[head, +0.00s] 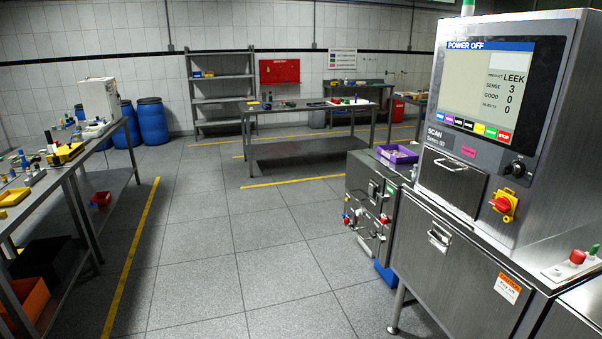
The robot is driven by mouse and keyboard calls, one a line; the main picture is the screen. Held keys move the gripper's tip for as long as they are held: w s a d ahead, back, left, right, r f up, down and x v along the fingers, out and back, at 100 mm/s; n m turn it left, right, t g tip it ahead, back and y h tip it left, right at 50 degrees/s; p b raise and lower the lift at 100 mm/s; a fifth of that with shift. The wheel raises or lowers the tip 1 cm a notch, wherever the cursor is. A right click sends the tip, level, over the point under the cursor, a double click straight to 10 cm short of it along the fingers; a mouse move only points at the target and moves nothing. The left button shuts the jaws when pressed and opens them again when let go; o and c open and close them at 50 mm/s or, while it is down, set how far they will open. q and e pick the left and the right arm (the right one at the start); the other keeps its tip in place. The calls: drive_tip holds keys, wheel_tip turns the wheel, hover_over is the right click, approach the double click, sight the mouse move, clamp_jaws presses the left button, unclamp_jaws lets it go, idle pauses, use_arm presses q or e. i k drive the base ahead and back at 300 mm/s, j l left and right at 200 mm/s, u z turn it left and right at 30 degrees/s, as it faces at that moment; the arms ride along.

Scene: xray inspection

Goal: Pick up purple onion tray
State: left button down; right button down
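A purple tray (397,151) sits on top of a low steel cabinet (362,184), just left of the x-ray machine in the head view. It holds pale contents that are too small to make out. The machine hides part of the cabinet's right side. Neither of my grippers shows in the head view.
The x-ray machine (461,190) with its screen fills the right side. A workbench (66,165) with loose items runs along the left. A steel table (315,107) and a shelf rack (222,90) stand at the back. Open tiled floor (230,240) lies between.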

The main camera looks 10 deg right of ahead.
sight(397, 153)
drive_tip(key=i+j+z, duration=0.1)
drive_tip(key=i+z, duration=0.25)
drive_tip(key=i, duration=0.25)
drive_tip(key=i+j+z, duration=0.4)
drive_tip(key=i, duration=0.15)
drive_tip(key=i+j+z, duration=0.35)
drive_tip(key=i, duration=0.2)
drive_tip(key=i+j+z, duration=0.25)
drive_tip(key=i, duration=0.2)
